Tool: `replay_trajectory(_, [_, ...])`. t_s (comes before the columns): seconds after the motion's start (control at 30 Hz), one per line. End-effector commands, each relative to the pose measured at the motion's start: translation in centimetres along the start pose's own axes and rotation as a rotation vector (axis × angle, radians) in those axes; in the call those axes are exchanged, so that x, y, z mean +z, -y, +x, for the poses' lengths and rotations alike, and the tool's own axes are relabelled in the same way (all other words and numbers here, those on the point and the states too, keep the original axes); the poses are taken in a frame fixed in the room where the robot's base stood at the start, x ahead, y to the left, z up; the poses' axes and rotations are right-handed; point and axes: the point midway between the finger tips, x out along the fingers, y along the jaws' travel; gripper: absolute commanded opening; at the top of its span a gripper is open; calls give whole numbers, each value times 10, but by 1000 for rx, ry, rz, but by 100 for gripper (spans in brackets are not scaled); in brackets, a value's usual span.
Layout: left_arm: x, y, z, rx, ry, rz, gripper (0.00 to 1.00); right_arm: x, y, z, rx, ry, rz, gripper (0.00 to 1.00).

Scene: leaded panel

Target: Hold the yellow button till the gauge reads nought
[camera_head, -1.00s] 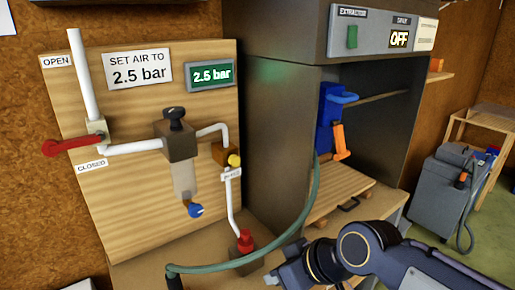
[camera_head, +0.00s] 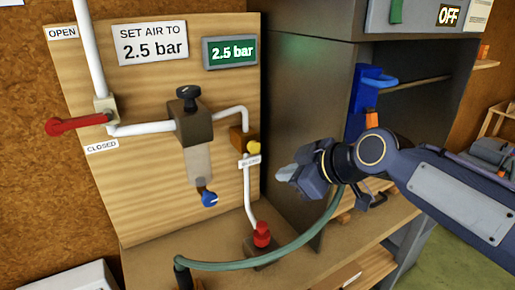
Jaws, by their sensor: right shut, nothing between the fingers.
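The yellow button (camera_head: 254,147) sits on a small brass-coloured block at the right edge of the wooden panel, above a small white label. The gauge (camera_head: 230,51) is a green display at the panel's top right and reads 2.5 bar. My right gripper (camera_head: 281,180) is shut and empty. It appears to the right of and a little below the yellow button, apart from it in the picture. My left gripper is not in view.
A red valve lever (camera_head: 78,124) points left on the white pipe. A regulator with a black knob (camera_head: 188,95) stands mid-panel. A green hose (camera_head: 270,258) curves across the bench near a red fitting (camera_head: 262,234). The grey cabinet (camera_head: 310,85) stands right of the panel.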

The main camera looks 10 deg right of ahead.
Motion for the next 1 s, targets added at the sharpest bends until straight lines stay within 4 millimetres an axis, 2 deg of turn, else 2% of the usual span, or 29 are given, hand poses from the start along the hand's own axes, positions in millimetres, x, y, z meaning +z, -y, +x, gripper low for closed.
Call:
replay_trajectory(0.17, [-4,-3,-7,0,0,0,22,-6,-6,8,-2,2,1,0])
replay_trajectory(0.53, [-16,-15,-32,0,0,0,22,-29,-27,48,-3,3,2,0])
replay_trajectory(0.7, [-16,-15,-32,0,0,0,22,-34,-34,63,-1,1,0,0])
replay_trajectory(1.0, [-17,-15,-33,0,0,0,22,-37,-37,70,0,1,1,0])
